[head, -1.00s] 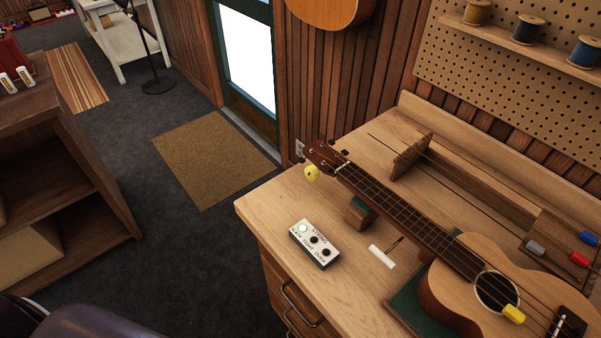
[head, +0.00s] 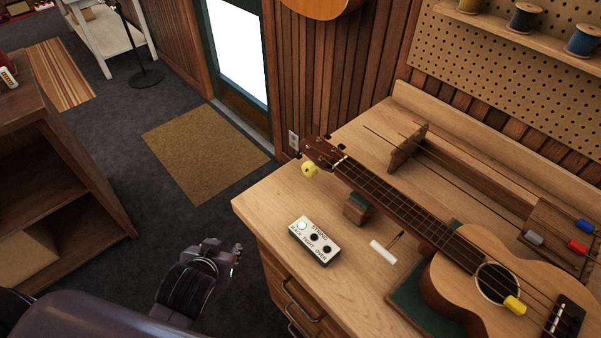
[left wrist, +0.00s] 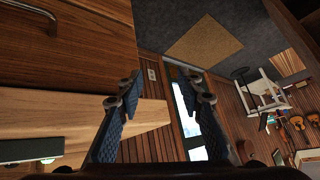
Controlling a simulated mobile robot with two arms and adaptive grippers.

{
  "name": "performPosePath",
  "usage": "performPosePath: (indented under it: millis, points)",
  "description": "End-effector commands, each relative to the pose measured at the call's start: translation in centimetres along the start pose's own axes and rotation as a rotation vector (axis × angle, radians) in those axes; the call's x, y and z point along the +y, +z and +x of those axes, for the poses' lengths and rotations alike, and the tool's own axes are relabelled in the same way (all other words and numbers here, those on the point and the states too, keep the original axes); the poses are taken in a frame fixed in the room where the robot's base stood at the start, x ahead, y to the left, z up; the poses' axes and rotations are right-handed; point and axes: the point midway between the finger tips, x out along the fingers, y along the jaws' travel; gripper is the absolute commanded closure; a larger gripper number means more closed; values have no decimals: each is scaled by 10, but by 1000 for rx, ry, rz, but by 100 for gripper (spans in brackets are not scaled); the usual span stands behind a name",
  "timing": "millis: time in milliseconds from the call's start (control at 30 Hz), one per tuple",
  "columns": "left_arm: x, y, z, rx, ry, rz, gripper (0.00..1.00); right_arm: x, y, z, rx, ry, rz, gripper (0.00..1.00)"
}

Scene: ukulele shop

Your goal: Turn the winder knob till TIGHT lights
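The ukulele (head: 470,265) lies on the workbench, its neck on a small wooden rest and its body on a green pad. A yellow knob (head: 310,169) sits at its headstock. The white indicator box (head: 313,241), labelled STRING with SLACK, TIGHT and OVER, stands near the bench's front edge; its leftmost light, over SLACK, is lit. My left gripper (head: 236,258) is low in front of the bench drawers, apart from the ukulele. In the left wrist view its two fingers (left wrist: 155,110) are spread with nothing between them. My right gripper is not in view.
The workbench (head: 270,215) has a drawer handle on its front. A white-handled tool (head: 383,252) lies by the ukulele. A notched wooden rack (head: 406,147) stands behind. Shelves (head: 70,190) stand at left; the floor between is clear, with a mat (head: 205,150).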

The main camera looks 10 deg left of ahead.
Motion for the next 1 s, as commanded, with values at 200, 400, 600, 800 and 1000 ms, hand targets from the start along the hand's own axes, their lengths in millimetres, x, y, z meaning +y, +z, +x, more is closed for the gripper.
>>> performPosePath:
  millis: [200,400,600,800,1000]
  points:
    - [-44,-91,-2,353,-109,-90,66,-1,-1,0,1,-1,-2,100]
    - [-53,-174,-22,735,-80,-73,66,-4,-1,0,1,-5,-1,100]
    - [-8,-217,-47,1016,148,72,66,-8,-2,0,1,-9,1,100]
    - [54,-198,-49,1054,453,248,66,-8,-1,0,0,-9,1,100]
    - [86,-167,-42,986,636,344,66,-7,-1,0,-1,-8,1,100]
